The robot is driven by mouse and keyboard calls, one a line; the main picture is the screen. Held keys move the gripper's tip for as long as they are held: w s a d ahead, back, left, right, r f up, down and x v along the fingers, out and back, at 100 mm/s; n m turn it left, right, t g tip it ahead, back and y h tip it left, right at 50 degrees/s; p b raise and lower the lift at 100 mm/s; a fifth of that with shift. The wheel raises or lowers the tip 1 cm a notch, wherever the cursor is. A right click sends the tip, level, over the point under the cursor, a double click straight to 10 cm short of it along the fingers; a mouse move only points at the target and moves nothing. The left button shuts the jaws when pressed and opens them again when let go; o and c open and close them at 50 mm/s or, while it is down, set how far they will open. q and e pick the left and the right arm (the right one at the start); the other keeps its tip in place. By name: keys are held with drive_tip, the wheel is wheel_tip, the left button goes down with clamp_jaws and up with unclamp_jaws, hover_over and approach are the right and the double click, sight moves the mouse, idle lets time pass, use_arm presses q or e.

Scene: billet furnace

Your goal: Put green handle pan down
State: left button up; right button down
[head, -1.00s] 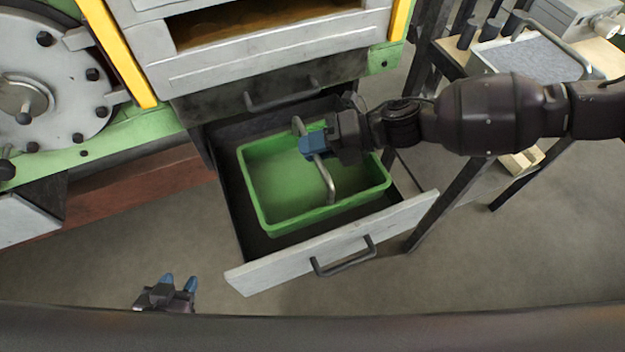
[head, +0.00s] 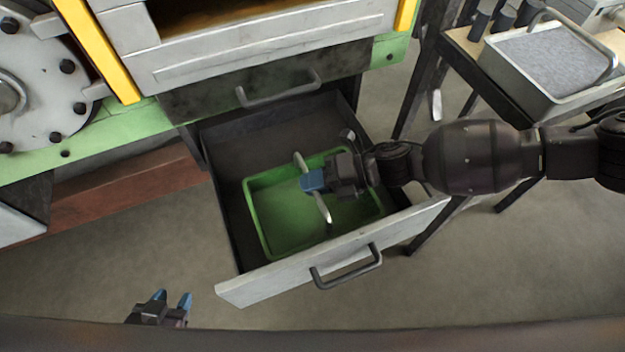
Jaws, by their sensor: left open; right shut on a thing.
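The green pan (head: 262,215) is a rectangular tray with a grey bar handle (head: 323,208) across its middle. It sits low inside the open dark drawer (head: 228,150), behind the drawer's grey front panel. My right gripper (head: 312,181) comes in from the right and is shut on the pan's handle. The gripper hides part of the handle and the pan's far right rim. Whether the pan's base touches the drawer floor cannot be told. My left gripper (head: 172,302) is open and empty at the lower left, above the floor and apart from the drawer.
The drawer front (head: 330,255) has a dark handle (head: 346,268). At the upper right, a grey-filled tray (head: 553,65) rests on a table. Floor in front is clear.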

drive_tip(key=shift+f, duration=0.2)
drive_tip(key=shift+r, duration=0.1)
drive_tip(key=c, duration=1.1)
unclamp_jaws()
drive_tip(key=shift+f, duration=0.2)
drive_tip(key=shift+c, duration=0.2)
drive_tip(key=shift+d+r, duration=0.15)
drive_tip(key=shift+r, duration=0.05)
drive_tip(key=p+v, duration=0.1)
drive_tip(key=v, duration=1)
drive_tip(key=shift+d+p, duration=0.3)
drive_tip(key=shift+d, duration=0.05)
drive_tip(key=shift+w+r, duration=0.1)
drive_tip(key=shift+r, duration=0.05)
